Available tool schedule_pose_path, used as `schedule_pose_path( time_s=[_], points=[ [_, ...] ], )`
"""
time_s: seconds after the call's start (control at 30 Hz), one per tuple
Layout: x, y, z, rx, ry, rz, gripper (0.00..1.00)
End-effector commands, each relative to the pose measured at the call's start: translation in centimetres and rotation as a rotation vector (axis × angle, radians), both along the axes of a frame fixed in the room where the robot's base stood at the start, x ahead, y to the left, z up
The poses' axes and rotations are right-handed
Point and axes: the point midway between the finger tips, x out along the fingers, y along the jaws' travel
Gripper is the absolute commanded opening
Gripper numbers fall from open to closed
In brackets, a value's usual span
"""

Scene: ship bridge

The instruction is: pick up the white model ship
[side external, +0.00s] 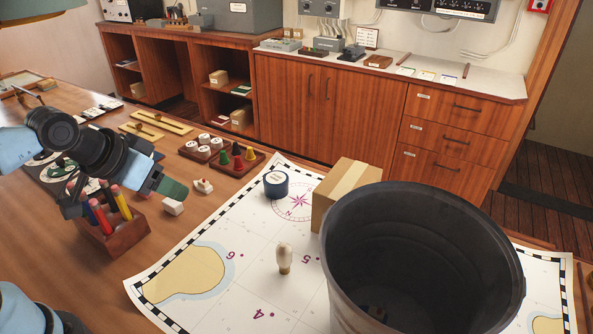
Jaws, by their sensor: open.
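A small white object with a red detail on top, which looks like the white model ship (203,186), sits on the wooden table left of the chart, just in front of the red and green pieces. My gripper (122,198) is at the left, above the table and in front of the wooden pen holder in the picture. Its jaws look open, with nothing visibly held. The green-tipped finger is a little left of the ship and apart from it. The gripper's exact height is hard to tell.
A pen holder (118,236) with colored pens stands below my gripper. A white block (173,207) lies near the ship. Trays of pieces (237,165) are behind it. On the chart (215,230) are a blue tape roll (276,184), cardboard box (340,186), bulb-like object (284,258) and large dark bin (480,285).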

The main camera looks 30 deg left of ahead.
Motion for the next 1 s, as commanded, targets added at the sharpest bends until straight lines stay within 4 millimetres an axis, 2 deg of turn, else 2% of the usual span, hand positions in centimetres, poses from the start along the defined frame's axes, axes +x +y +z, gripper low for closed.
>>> schedule_pose_path(
  time_s=[0.17,0.27,0.57,0.77,1.0],
  points=[
    [0.3,0.2,0.2,-0.032,0.018,0.036,0.59],
    [1.1,0.6,0.5,-0.112,0.060,0.118,0.59],
    [5.4,2.6,1.0,-0.496,0.265,0.501,0.59],
    [8.6,4.8,0.5,-0.751,0.406,0.737,0.59],
    [11.8,8.5,-0.8,-1.035,0.577,0.972,0.59]
  ],
)
